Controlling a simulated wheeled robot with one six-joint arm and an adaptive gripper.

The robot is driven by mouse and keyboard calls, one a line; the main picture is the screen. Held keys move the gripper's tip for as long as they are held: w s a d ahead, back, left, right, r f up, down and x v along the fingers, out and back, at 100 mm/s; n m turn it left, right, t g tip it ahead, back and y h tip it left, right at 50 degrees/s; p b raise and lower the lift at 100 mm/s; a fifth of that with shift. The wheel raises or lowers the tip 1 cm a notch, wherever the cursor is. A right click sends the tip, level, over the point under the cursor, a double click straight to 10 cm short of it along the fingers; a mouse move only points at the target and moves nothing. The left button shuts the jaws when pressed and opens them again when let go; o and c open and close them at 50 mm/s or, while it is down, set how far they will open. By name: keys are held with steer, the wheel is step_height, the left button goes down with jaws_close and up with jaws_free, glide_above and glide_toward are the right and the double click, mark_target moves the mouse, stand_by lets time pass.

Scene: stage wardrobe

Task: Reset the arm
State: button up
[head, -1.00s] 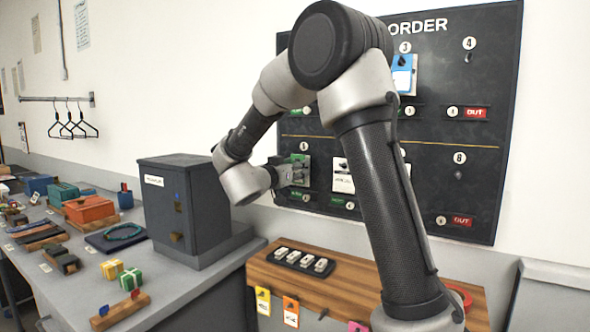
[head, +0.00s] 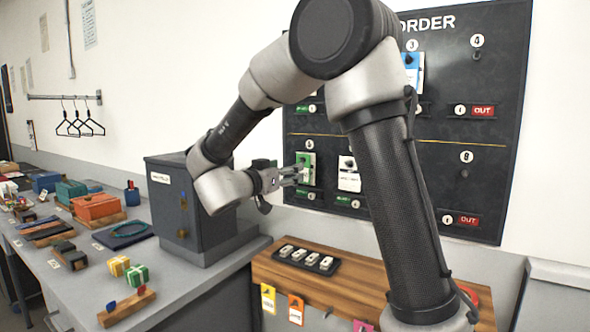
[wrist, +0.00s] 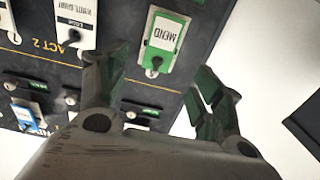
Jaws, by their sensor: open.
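My gripper (head: 298,174) is open and empty, in front of the black order board (head: 470,100) on the wall. In the wrist view my gripper (wrist: 162,62) shows its two fingers spread wide. A green-edged tag (head: 308,160) hangs on the board at the lower left position. The tag also shows in the wrist view (wrist: 165,38), upside down, beyond the gap between the fingers and apart from them. My arm arches across the middle of the head view and hides part of the board.
A white tag (head: 348,180) and a blue tag (head: 414,72) hang on the board. A grey cabinet (head: 178,215) stands close below my wrist on the left table. A wooden shelf (head: 360,283) with a black tray (head: 306,262) is below the board.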

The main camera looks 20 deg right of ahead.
steer(key=w+a+f+n+t+y, duration=0.2)
steer(key=w+a+f+n+y, duration=0.15)
steer(key=a+y, duration=0.3)
steer(key=w+a+f+n+t+y, duration=0.25)
steer(key=a+f+y, duration=0.2)
steer(key=a, duration=0.35)
steer(key=s+a+f+n+g+y, duration=0.3)
steer(key=s+a+n+g+y, duration=0.15)
steer(key=s+y, duration=0.3)
steer(key=s+d+f+n+g, duration=0.1)
steer(key=s+d+g, duration=0.2)
steer(key=s+d, duration=0.35)
steer(key=s+d+n+g, duration=0.1)
steer(key=s+d+g, duration=0.2)
steer(key=s, duration=0.7)
steer(key=s+d+r+m+h, duration=0.1)
steer(key=s+d+r+h, duration=0.2)
steer(key=s+d, duration=1)
steer(key=shift+s+d+r, duration=0.2)
steer(key=shift+d+r, duration=0.1)
steer(key=shift+d, duration=0.15)
steer(key=shift+h, duration=0.25)
